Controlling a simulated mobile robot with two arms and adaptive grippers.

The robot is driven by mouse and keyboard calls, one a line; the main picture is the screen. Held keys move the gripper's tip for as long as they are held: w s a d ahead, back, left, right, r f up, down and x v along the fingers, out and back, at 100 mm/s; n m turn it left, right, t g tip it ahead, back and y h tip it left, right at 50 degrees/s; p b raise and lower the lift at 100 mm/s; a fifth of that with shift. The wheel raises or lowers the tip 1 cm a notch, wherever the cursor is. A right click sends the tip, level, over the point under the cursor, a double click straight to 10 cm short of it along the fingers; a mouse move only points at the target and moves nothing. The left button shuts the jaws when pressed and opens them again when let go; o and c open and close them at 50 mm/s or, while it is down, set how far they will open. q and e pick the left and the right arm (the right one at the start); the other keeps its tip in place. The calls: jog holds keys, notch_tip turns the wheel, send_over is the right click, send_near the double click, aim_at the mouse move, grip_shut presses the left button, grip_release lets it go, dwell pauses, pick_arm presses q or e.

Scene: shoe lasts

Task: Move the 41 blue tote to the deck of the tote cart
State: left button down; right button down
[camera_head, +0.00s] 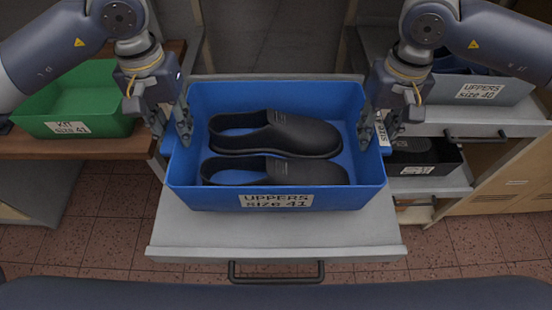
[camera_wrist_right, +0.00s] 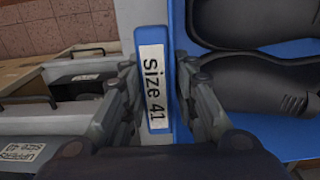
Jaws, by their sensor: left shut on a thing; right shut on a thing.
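The blue tote (camera_head: 215,197) labelled "UPPERS size 41" sits level in the middle of the head view, with two black clogs (camera_head: 275,133) inside. It is over a grey surface with a black handle (camera_head: 276,271) at its front, which appears to be the cart deck (camera_head: 275,235). Whether the tote touches that surface is unclear. My left gripper (camera_head: 172,135) is shut on the tote's left end. My right gripper (camera_head: 380,135) is shut on its right end. In the right wrist view, the fingers straddle the blue end handle (camera_wrist_right: 154,85) with its "size 41" label.
A green tote (camera_head: 85,97) marked size 41 sits on a wooden surface at left. At right, a grey tote (camera_head: 485,90) marked "UPPERS size 40" stands on a shelf, above a dark tote (camera_head: 425,172). The tiled floor (camera_head: 100,210) is clear at front left.

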pick_arm(q)
jog(key=shift+w, duration=0.15)
pick_arm(e)
jog(key=shift+w+f, duration=0.1)
jog(key=shift+w, duration=0.05)
